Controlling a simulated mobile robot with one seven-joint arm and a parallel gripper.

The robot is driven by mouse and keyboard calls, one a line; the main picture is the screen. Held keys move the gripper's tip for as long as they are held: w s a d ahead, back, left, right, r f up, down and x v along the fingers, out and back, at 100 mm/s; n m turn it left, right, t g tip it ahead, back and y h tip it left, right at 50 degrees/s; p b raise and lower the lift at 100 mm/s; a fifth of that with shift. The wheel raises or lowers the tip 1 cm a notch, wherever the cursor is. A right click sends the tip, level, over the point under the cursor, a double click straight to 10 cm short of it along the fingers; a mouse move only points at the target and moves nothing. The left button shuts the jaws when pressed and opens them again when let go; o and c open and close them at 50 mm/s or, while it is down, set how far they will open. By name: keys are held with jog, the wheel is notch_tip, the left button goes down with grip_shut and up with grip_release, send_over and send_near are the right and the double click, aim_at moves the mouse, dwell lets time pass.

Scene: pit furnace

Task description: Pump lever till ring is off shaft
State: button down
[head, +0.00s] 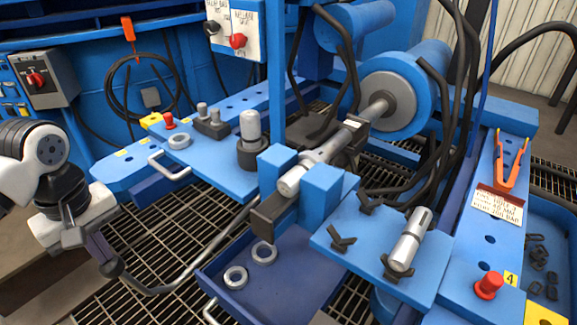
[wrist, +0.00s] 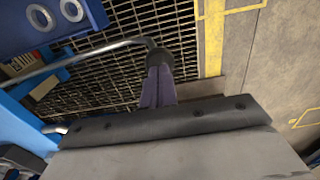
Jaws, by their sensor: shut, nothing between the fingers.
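The lever (head: 190,273) is a bent grey rod with a dark knob (head: 112,268) at its low left end, above the floor grating. My gripper (head: 106,257) is shut and empty, with its fingertips at the knob. In the wrist view the shut fingers (wrist: 157,92) reach to the knob (wrist: 160,57), and the lever (wrist: 95,52) runs left from it. Contact with the knob cannot be told for sure. The silver shaft (head: 318,155) lies between blue blocks, in line with the big cylinder (head: 398,92). I cannot make out clearly whether a ring sits on it.
A silver cylinder (head: 408,240) lies on the right plate. Black hoses hang by the big cylinder. Grating (head: 140,235) is open around the lever.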

notch_tip(320, 180, up, 11)
jog(key=w+d+p, duration=0.2)
jog(key=p, duration=0.6)
jog(key=f+b, duration=0.3)
jog(key=s+a+f+b, duration=0.1)
jog(key=f+b, duration=0.2)
jog(key=f, duration=0.1)
jog(key=s+a+f+b, duration=0.1)
jog(key=f+b, duration=0.2)
jog(key=f, duration=0.1)
jog(key=shift+f, duration=0.2)
jog(key=shift+r, duration=0.2)
notch_tip(320, 180, up, 11)
jog(key=w+d+p, duration=0.1)
jog(key=w+p, duration=0.1)
jog(key=p, duration=0.5)
jog(key=shift+d+p, duration=0.3)
jog(key=shift+d, duration=0.05)
